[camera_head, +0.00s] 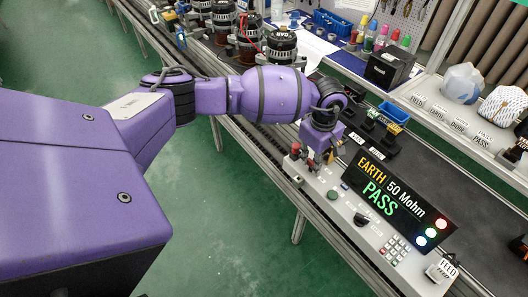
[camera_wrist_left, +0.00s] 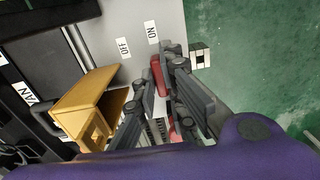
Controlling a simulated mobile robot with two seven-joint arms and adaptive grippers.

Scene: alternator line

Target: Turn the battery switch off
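The battery switch's red handle (camera_wrist_left: 158,76) shows in the left wrist view on a light grey panel, between the fingertips of my left gripper (camera_wrist_left: 160,78). The fingers are drawn in close on both sides of the handle and appear to hold it. The handle's long side points roughly towards the ON label (camera_wrist_left: 152,31); the OFF label (camera_wrist_left: 123,47) is to its left. In the head view my left gripper (camera_head: 316,158) is down at the far left end of the test panel (camera_head: 345,212), and my wrist partly hides the switch. My right gripper is not in view.
A yellow block-like part (camera_wrist_left: 90,105) stands close beside the left finger. A display (camera_head: 388,197) on the panel reads EARTH 50 Mohm PASS. Alternators (camera_head: 281,45) stand on the line behind my arm. A blue tray (camera_head: 393,112) and black box (camera_head: 389,67) lie further back.

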